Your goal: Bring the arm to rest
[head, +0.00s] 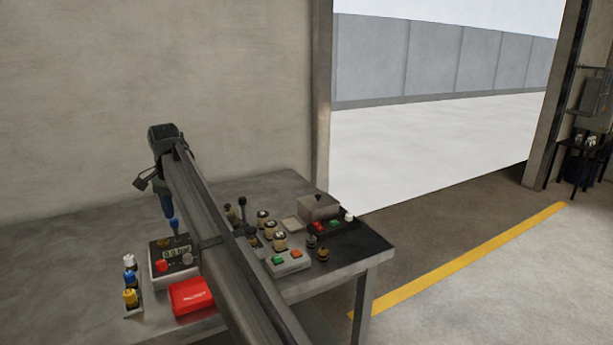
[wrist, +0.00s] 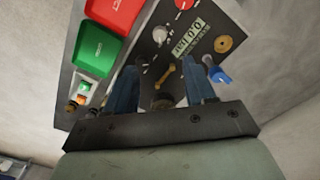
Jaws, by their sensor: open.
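My gripper (wrist: 160,72) is open, with its two blue fingers pointing at a dark control box (wrist: 150,42) on the table. Nothing is visibly held between the fingers. A brass lever on the box (wrist: 166,75) shows between them, and a blue-handled part (wrist: 217,73) is beside the right finger; I cannot tell if they touch. In the head view my gripper (head: 167,212) points down above the back of the control box (head: 160,272), which has a "0.0 bar" display and a red knob. My arm reaches across the table and hides part of it.
The wrist view shows a green box (wrist: 99,50). The table's left side is clear.

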